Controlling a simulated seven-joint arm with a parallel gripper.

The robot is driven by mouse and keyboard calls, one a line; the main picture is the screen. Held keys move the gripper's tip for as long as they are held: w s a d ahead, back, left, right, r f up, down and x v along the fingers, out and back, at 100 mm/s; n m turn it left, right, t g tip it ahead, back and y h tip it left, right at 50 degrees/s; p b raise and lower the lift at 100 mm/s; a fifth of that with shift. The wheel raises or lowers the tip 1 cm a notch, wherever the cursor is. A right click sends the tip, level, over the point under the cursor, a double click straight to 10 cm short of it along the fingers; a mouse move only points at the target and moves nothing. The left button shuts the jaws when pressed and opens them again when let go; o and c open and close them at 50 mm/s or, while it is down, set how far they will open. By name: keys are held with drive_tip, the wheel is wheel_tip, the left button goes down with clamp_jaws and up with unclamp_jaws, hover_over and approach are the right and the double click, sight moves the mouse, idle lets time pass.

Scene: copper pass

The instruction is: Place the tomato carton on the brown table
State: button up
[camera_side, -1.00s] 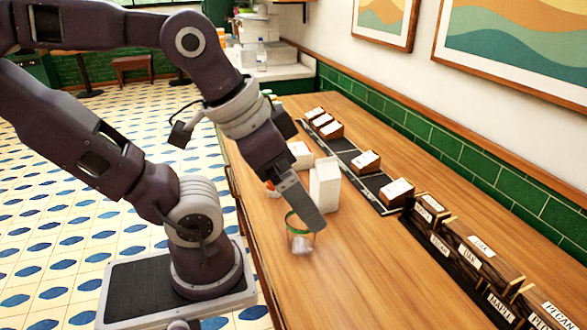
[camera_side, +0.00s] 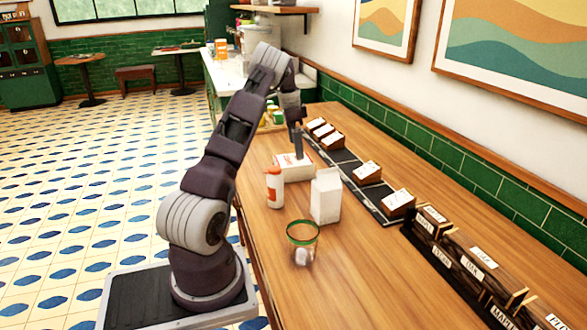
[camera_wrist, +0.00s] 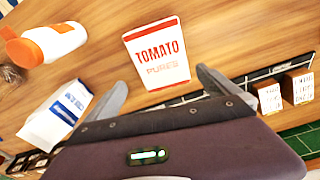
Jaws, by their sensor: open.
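The tomato carton (camera_side: 290,172) is a white box with red lettering on the wooden counter, in the middle of the side view. My gripper (camera_side: 297,153) is at the carton's far end in the side view, pointing down. The brown wooden counter (camera_side: 350,270) bears the carton; small brown tables (camera_side: 82,60) stand by the far wall.
A white bottle with an orange cap (camera_side: 274,188), a white carton (camera_side: 326,197) and a green-rimmed glass (camera_side: 302,243) stand nearer the camera. Labelled wooden boxes (camera_side: 366,172) and a dark rack (camera_side: 465,255) line the wall side. The near counter is clear.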

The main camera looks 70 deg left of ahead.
sight(293, 159)
drive_tip(key=f, duration=0.8)
drive_tip(key=shift+s+a+f, duration=0.3)
drive_tip(key=shift+a+f, duration=0.05)
drive_tip(key=shift+f, duration=0.05)
drive_tip(key=shift+r, duration=0.15)
drive_tip(key=c, duration=1.9)
